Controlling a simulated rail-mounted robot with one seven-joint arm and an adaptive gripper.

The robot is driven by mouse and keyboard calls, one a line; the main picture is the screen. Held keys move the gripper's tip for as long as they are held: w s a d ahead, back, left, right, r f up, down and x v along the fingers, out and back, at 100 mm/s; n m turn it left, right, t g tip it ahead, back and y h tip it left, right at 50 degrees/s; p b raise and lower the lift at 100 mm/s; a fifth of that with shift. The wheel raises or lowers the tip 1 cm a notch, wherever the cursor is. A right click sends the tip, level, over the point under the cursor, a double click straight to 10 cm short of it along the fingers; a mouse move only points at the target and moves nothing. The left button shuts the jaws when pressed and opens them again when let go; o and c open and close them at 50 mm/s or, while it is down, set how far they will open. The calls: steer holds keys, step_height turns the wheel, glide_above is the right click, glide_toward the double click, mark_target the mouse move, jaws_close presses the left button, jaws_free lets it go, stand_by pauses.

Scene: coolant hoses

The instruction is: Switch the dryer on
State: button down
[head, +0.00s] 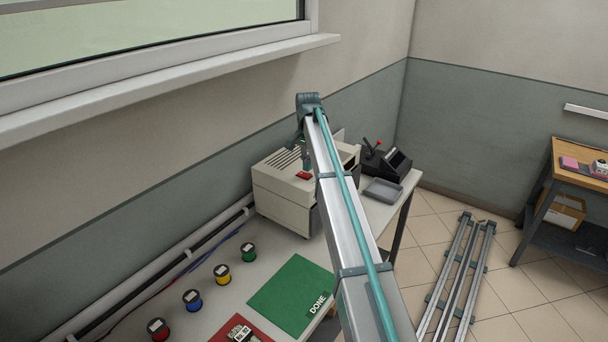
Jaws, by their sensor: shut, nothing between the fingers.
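A beige box with vent slots on top, which looks like the dryer (281,198), stands on the bench against the wall. A small red switch (303,175) shows on its top face, near the front edge. I cannot tell its position. My arm reaches over the bench and hides the box's right part. My gripper (305,158) points down above the box's top, just above the red switch in the picture. It is shut and empty. I cannot tell whether it touches the box.
A black device with a red-knobbed lever (386,160) and a grey tray (382,191) stand right of the box. A green DONE mat (292,292), a red mat (238,330) and several coloured spools (222,274) lie on the bench. Metal rails (462,275) lie on the floor.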

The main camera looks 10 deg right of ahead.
mark_target(307, 175)
steer(key=shift+f+b, duration=0.3)
steer(key=shift+f, duration=0.85)
stand_by(1.0)
steer(key=shift+r, duration=0.15)
steer(key=shift+r+p, duration=1.8)
steer(key=shift+r, duration=1.6)
steer(key=shift+f, duration=0.1)
